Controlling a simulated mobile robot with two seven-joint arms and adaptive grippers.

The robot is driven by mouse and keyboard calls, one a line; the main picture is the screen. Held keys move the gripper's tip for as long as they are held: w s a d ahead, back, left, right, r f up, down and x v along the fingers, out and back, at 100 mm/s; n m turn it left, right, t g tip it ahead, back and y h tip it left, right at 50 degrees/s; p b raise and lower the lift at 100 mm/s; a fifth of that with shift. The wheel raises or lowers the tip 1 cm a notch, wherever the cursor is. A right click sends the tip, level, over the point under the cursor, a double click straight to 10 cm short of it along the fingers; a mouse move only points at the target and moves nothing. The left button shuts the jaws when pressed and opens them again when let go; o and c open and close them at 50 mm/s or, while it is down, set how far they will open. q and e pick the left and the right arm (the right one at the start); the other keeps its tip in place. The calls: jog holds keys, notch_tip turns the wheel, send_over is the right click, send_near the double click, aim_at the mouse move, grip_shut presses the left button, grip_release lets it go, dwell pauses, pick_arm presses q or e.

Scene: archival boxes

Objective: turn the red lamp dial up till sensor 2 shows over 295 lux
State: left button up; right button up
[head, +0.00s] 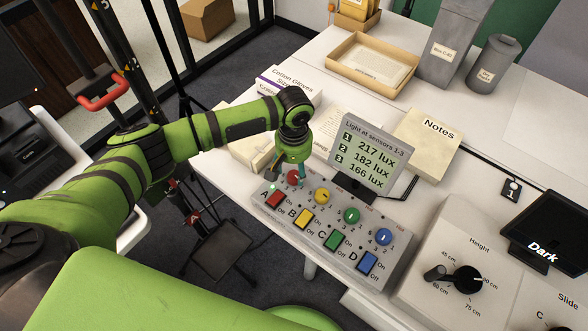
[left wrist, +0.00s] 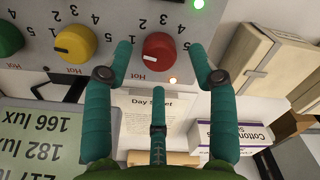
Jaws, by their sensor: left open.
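The red dial (head: 294,177) is at the upper left end of the grey control box (head: 318,262), above button A. It also shows in the left wrist view (left wrist: 159,47), marked "Hot", with a pale pointer line. My left gripper (head: 287,173) is at the red dial, pointing down and open. In the left wrist view two teal fingers stand on either side of the dial and a third finger is below it; I cannot tell if they touch it. The display (head: 368,152) reads sensor 1 217 lux, sensor 2 182 lux, sensor 3 166 lux. My right gripper is not in view.
Yellow (head: 322,196), green (head: 351,215) and blue (head: 383,236) dials sit right of the red one. A glove box (head: 287,85), Notes box (head: 427,143) and open tray (head: 362,68) lie behind. A height knob box (head: 449,262) is at right.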

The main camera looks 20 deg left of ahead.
aim_at(294, 177)
pick_arm(q)
jog(key=shift+f, duration=1)
jog(key=c, duration=1.1)
jog(key=shift+c, duration=0.2)
jog(key=shift+s+r+m+p, duration=0.1)
jog(key=shift+m+p, duration=1.2)
jog(key=shift+m, duration=0.4)
jog(key=shift+m+p, duration=0.75)
jog(key=shift+m, duration=1.45)
